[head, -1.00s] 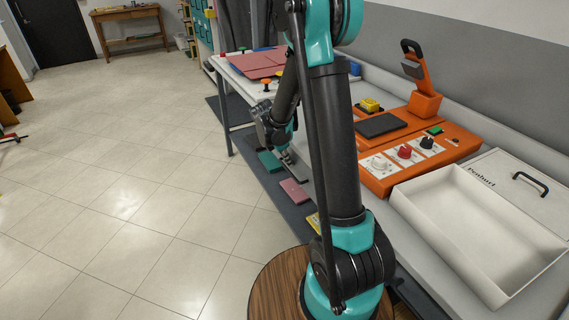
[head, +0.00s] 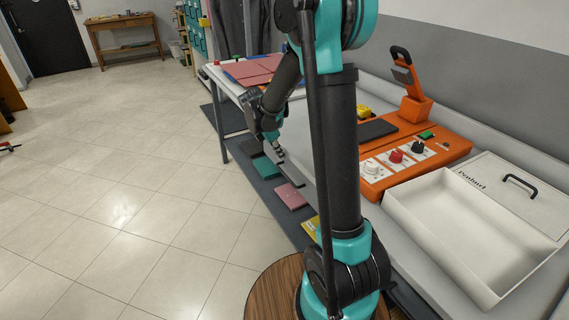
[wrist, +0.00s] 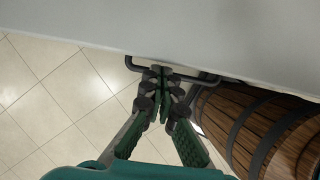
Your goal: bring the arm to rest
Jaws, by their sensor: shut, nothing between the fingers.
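My arm (head: 340,150) stands upright in the middle of the head view, above a round wooden top. Its forearm (head: 283,82) slopes down to the left from the top joint. My gripper (head: 279,154) hangs at the left edge of the work counter, small and partly dark in this view. In the wrist view my gripper (wrist: 162,75) has its green-and-black fingers brought together, with nothing held between them. The fingertips point towards a pale edge; I cannot tell whether they touch it.
An orange machine (head: 415,145) and a white open tray (head: 470,235) stand on the counter at right. Coloured pads, including a pink one (head: 290,196), lie low along its left side. A wooden barrel (wrist: 275,130) is close right of the fingers.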

